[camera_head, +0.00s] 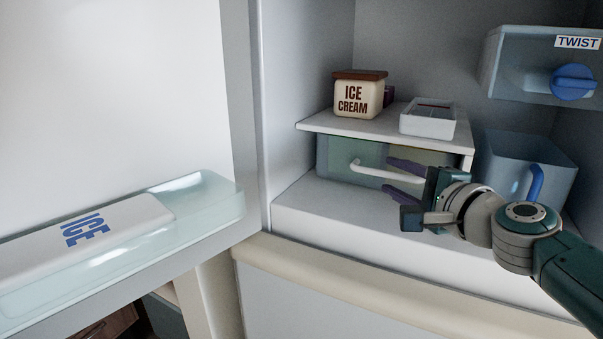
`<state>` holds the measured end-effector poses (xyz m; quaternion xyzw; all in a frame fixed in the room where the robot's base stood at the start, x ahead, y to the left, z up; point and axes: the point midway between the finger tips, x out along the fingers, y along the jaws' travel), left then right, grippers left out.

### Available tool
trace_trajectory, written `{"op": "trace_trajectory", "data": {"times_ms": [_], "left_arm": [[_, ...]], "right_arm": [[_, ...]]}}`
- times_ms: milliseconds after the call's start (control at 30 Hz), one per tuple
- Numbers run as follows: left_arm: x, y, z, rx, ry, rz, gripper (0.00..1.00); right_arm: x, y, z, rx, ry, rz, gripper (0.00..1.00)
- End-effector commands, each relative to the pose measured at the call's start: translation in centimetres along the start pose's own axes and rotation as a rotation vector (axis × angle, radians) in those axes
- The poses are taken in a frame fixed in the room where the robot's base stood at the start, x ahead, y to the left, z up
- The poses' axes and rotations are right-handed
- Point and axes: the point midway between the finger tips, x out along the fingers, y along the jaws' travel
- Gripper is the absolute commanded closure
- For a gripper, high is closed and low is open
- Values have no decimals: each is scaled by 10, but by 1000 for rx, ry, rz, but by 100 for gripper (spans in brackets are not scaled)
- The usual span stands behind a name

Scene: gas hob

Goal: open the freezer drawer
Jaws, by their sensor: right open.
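The freezer drawer (338,167), with a blue-grey translucent front, sits under the white shelf in the compartment and looks shut. Its white bar handle (368,169) runs across the front; its right end is hidden behind my gripper. My right gripper (388,177) comes in from the right with its two purple fingers apart, one above and one below the handle's line. I cannot tell whether the fingers touch the handle. My left gripper is not in view.
An ice cream tub (358,95) and a white tray (428,119) stand on the shelf (325,123) above the drawer. A blue bin (510,160) and a TWIST box (520,65) are at the right. The open door at left carries an ICE pack (85,232) in its rack (215,200).

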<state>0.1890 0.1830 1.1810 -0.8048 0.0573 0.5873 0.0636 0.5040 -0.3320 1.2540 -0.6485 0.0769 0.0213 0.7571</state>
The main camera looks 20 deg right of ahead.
Motion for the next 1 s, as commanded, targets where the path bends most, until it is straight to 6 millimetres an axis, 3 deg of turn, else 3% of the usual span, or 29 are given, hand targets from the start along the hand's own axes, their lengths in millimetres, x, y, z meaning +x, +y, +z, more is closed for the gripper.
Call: {"op": "trace_trajectory", "data": {"times_ms": [67,400,1000], "left_arm": [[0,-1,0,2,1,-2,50],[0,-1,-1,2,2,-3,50],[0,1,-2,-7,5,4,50]], "right_arm": [[0,0,0,0,0,0,61],[0,0,0,0,0,0,99],[0,0,0,0,0,0,100]]}}
